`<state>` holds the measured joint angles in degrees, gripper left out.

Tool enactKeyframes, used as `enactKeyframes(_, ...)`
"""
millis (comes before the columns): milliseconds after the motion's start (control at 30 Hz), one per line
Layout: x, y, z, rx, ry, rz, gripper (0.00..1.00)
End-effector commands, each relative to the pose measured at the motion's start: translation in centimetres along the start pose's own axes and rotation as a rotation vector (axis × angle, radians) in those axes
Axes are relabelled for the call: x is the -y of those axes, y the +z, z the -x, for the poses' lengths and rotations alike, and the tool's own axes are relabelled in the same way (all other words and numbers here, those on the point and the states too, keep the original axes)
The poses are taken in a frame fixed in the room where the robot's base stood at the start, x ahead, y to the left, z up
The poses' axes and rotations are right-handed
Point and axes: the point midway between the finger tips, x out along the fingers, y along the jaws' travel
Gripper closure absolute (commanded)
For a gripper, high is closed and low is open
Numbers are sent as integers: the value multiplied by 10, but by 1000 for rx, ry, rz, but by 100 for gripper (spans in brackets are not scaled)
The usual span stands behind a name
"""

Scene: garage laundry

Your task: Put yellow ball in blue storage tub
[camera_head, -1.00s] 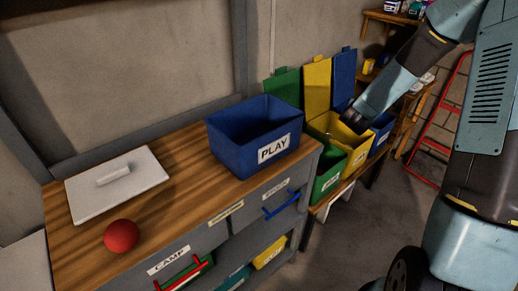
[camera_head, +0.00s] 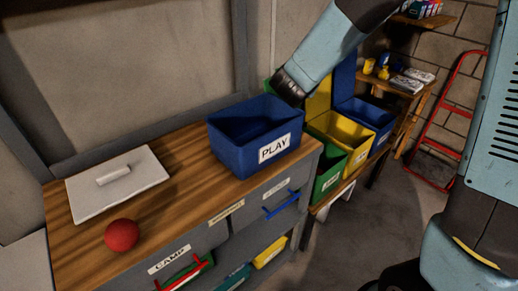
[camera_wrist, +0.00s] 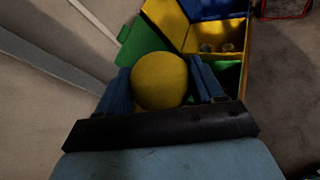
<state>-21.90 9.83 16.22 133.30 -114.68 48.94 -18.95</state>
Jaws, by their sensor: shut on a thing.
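The blue storage tub (camera_head: 232,154), labelled PLAY, stands open on the wooden bench top in the head view. The yellow ball (camera_wrist: 159,80) shows in the wrist view between the two blue fingers of my gripper (camera_wrist: 160,76), which is shut on it. In the head view the dark end of my arm is at the tub's back right rim. The ball and fingers cannot be made out there. I cannot tell whether the ball is over the tub or behind it. The tub is not clearly seen in the wrist view.
A red ball (camera_head: 122,235) and a white lid with a handle (camera_head: 90,200) lie on the bench (camera_head: 185,200). Open green (camera_head: 328,180), yellow (camera_head: 340,133) and blue (camera_head: 372,115) bins stand to the right.

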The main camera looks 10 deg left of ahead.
Motion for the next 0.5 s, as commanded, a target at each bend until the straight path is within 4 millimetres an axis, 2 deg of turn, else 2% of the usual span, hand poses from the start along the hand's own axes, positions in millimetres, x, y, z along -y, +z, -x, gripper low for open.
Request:
enactKeyframes(33, -11, 0, 15, -2, 15, 2, 63)
enactKeyframes(200, -32, -1, 56, -11, 41, 12, 63)
enactKeyframes(500, -60, -5, 131, -30, 94, 33, 63)
